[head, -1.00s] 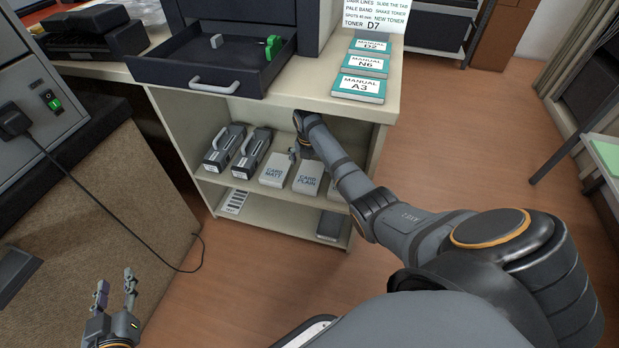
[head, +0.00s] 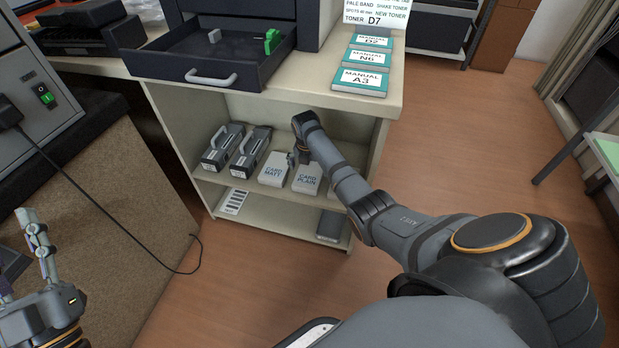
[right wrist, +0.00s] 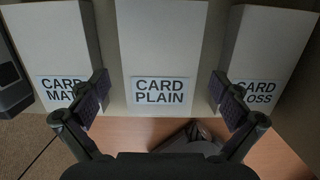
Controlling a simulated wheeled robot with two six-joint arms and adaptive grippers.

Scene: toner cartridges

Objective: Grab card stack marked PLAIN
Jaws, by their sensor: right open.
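The card stack marked PLAIN (head: 307,180) is a pale block lying on the upper shelf of the open cabinet. In the right wrist view the PLAIN stack (right wrist: 163,48) is centred, its label facing me. My right gripper (head: 299,156) is open at the stack; in the right wrist view (right wrist: 161,93) its fingertips are apart to either side of the PLAIN label, over the neighbouring stacks. I cannot tell if they touch anything. My left gripper (head: 18,252) is at the lower left, empty, its fingers apart and partly cut off by the edge.
The MATT stack (head: 273,169) is left of PLAIN; the GLOSS stack (right wrist: 264,50) is right of it, mostly behind my arm in the head view. Two dark cartridges (head: 238,151) stand further left. The cabinet top and open drawer (head: 211,77) lie above the shelf.

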